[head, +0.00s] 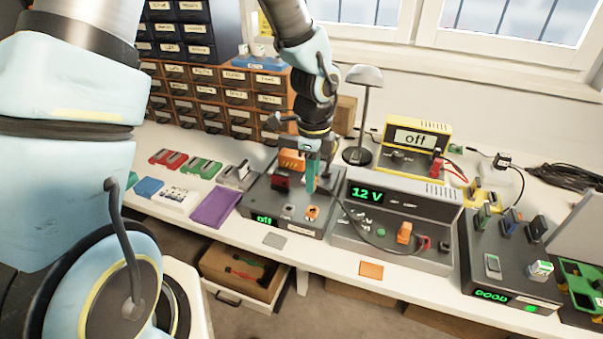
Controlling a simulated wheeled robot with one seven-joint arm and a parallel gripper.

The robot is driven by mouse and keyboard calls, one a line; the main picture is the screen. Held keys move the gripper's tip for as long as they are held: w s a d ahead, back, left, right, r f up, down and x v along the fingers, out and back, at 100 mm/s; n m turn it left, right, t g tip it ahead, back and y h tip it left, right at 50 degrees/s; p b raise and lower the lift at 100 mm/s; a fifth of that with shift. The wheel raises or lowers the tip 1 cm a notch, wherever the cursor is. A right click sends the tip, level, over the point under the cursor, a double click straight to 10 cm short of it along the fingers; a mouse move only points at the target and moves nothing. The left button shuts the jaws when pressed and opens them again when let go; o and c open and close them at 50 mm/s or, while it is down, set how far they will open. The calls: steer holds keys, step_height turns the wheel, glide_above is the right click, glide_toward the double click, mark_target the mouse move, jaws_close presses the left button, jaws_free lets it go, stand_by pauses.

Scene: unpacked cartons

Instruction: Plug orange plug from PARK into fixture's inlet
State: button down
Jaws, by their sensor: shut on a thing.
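An orange plug (404,232) stands upright on the front of the grey 12 V unit (440,209), beside a red lead. The dark fixture (258,205) with a green "off" display is left of that unit. A small orange-rimmed opening (312,212) on its top looks like the inlet. My gripper (313,165) points down above the back right of the fixture. It is shut on what looks like an upright teal piece (311,176); its lower end is close over the fixture, contact unclear. The PARK label cannot be read.
An orange block (291,159) is just left of my gripper. A black cable (343,236) loops between the fixture and 12 V unit. A dark "GOOD" rack (510,260) is right.

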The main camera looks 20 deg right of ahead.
steer(key=shift+d+f+b, duration=0.1)
steer(key=shift+f+b, duration=2.55)
steer(key=shift+f, duration=0.25)
steer(key=shift+r+p, duration=0.1)
steer(key=shift+p, duration=0.35)
steer(key=shift+f, duration=0.75)
stand_by(0.8)
steer(key=c, duration=0.7)
jaws_free()
steer(key=shift+r, duration=0.1)
